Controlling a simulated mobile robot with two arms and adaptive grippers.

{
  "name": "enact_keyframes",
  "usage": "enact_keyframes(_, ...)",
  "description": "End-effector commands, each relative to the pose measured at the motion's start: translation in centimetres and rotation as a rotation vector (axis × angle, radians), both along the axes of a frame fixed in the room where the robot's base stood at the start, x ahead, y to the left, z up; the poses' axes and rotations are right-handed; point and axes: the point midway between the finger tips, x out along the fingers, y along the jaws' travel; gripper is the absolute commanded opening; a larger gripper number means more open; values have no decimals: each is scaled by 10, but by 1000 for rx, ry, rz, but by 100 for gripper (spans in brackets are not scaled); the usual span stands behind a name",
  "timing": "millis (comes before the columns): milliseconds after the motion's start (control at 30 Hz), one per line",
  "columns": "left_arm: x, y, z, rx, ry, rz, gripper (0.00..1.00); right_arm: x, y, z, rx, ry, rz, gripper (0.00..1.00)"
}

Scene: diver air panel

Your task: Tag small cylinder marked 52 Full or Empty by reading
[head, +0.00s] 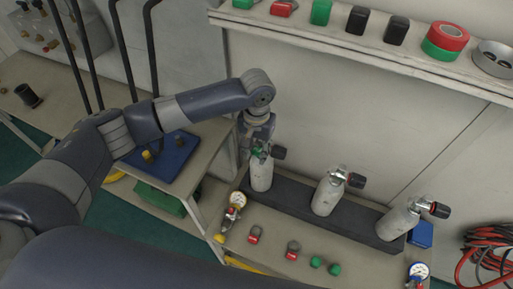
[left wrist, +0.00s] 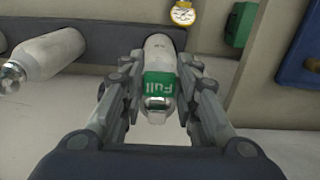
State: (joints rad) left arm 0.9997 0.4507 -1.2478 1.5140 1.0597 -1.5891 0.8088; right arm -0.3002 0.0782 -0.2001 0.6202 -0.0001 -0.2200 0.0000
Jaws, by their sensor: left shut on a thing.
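Three small grey-white cylinders stand in a dark rack (head: 345,222) in the head view: a left one (head: 262,178), a middle one (head: 327,196) and a right one (head: 396,222). I cannot read any number on them. My left gripper (head: 260,148) is at the top of the left cylinder. In the left wrist view its fingers (left wrist: 157,78) are shut on a green tag (left wrist: 158,84) reading "Full", at this cylinder's (left wrist: 160,48) neck end. I cannot tell whether the tag is seated on the neck. My right gripper is out of view.
Two red tags (head: 254,234) (head: 292,250) and two green pieces (head: 316,262) lie on the bench front. A gauge (head: 238,200) is left of them, another (head: 418,271) at right. A shelf (head: 330,38) with several coloured blocks runs above. Red and black hoses (head: 487,246) hang at right.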

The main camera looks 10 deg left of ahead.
Motion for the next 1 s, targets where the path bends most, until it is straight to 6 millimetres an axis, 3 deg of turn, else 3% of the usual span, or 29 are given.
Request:
enact_keyframes(33,0,0,-1,0,0,0,9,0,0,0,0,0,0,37)
enact_keyframes(67,0,0,-1,0,0,0,34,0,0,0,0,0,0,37)
enact_keyframes(133,0,0,-1,0,-1,0,49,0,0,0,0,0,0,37)
enact_keyframes(167,0,0,-1,0,-1,0,52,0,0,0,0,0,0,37)
enact_keyframes(567,1,0,6,0,-2,0,52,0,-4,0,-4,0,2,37)
enact_keyframes(1000,1,-1,69,-1,-2,-1,52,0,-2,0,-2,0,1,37)
